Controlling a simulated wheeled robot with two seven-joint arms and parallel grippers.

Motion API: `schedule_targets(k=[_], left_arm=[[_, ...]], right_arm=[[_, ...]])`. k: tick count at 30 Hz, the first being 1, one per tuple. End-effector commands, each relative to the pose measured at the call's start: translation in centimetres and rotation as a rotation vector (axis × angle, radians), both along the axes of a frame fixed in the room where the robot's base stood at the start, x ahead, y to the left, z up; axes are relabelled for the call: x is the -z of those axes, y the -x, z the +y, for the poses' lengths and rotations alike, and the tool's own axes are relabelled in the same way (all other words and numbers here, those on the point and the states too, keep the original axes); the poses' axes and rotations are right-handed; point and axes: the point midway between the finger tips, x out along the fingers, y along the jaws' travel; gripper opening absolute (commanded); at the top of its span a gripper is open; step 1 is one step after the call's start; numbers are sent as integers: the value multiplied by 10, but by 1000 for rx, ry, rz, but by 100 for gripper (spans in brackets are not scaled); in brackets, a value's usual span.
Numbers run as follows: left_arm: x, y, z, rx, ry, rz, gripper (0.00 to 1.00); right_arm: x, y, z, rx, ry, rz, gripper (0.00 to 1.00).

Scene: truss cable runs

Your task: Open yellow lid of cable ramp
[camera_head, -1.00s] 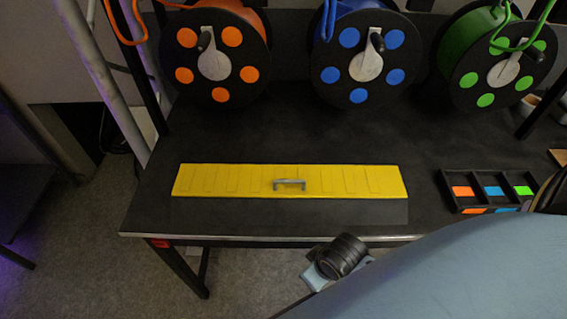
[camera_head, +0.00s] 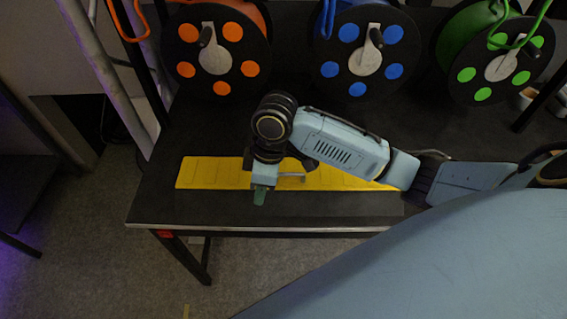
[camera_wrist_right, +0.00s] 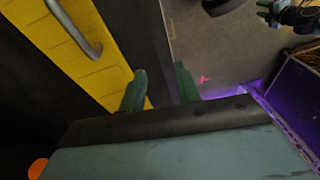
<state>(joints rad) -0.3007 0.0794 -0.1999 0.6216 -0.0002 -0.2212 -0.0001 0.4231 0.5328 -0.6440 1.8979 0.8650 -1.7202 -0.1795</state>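The yellow lid (camera_head: 215,173) lies flat and closed along the front of the dark table, with a grey handle (camera_head: 292,177) at its middle. The lid and handle (camera_wrist_right: 78,32) also show at the upper left of the right wrist view. My right gripper (camera_head: 261,194) is over the lid's front edge, left of the handle. In the right wrist view its two green fingers (camera_wrist_right: 160,86) are apart with nothing between them. They do not touch the handle. What looks like my left gripper (camera_wrist_right: 266,10) shows small at the upper right of that view; its opening is unclear.
Orange (camera_head: 216,47), blue (camera_head: 362,50) and green (camera_head: 492,62) cable reels stand along the back of the table. My right arm covers the table's right part. The table's front edge (camera_head: 300,228) is near the lid, with open floor beyond.

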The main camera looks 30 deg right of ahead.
Motion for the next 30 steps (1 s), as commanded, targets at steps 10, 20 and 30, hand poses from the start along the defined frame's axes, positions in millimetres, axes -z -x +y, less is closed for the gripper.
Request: schedule_targets(k=[10, 20, 30], left_arm=[[-3, 0, 2, 0, -2, 0, 36], [-1, 0, 2, 0, -2, 0, 36], [6, 0, 2, 1, -2, 1, 36]], right_arm=[[-87, -57, -80, -73, 112, 129, 33], [-93, -60, -94, -69, 115, 165, 33], [-24, -47, -87, -69, 115, 163, 33]])
